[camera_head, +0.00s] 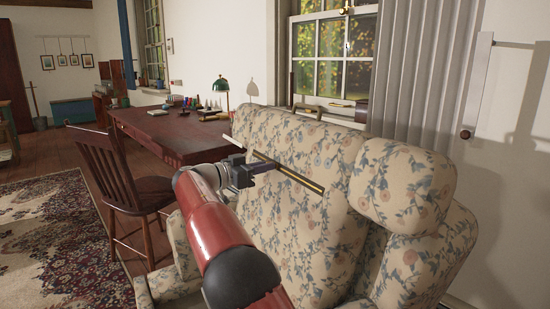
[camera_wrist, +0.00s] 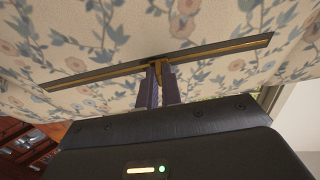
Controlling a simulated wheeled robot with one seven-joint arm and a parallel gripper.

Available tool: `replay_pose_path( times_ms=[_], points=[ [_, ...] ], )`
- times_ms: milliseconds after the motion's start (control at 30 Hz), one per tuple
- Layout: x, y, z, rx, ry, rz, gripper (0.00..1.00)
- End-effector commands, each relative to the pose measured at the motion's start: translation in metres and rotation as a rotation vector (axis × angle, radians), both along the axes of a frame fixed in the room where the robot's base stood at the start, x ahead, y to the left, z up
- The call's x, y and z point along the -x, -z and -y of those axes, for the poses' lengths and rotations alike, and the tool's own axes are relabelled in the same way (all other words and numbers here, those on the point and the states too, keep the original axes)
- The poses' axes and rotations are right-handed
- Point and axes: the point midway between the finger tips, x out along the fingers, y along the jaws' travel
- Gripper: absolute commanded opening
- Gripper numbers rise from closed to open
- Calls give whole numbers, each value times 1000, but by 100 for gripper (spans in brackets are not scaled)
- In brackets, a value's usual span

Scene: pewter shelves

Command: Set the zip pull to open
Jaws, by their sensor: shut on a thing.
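A long straight zip (camera_head: 303,179), a dark strip with a brass line along it, runs across the back of a floral armchair (camera_head: 310,135). In the wrist view the zip (camera_wrist: 222,52) spans the floral cloth (camera_wrist: 120,30) from lower left to upper right. My gripper (camera_head: 270,165) reaches the strip near its middle. In the wrist view my gripper (camera_wrist: 161,76) has its two fingers close together, with the small brass zip pull (camera_wrist: 158,67) between their tips. The fingers hide most of the pull.
A dark wooden desk (camera_head: 170,132) with a green lamp (camera_head: 221,87) and small items stands behind. A wooden chair (camera_head: 112,182) is to the left, by a patterned rug (camera_head: 50,235). A grey curtain (camera_head: 425,75) and a window (camera_head: 330,50) are at the back right.

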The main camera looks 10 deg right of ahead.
Motion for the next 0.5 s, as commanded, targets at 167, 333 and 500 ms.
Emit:
replay_pose_path(
  times_ms=[167,333,500],
  points=[
    [-19,-4,-9,1,-1,-3,0],
    [-27,-2,-12,1,-1,0,0],
    [-29,0,-13,0,-1,1,0]
  ],
)
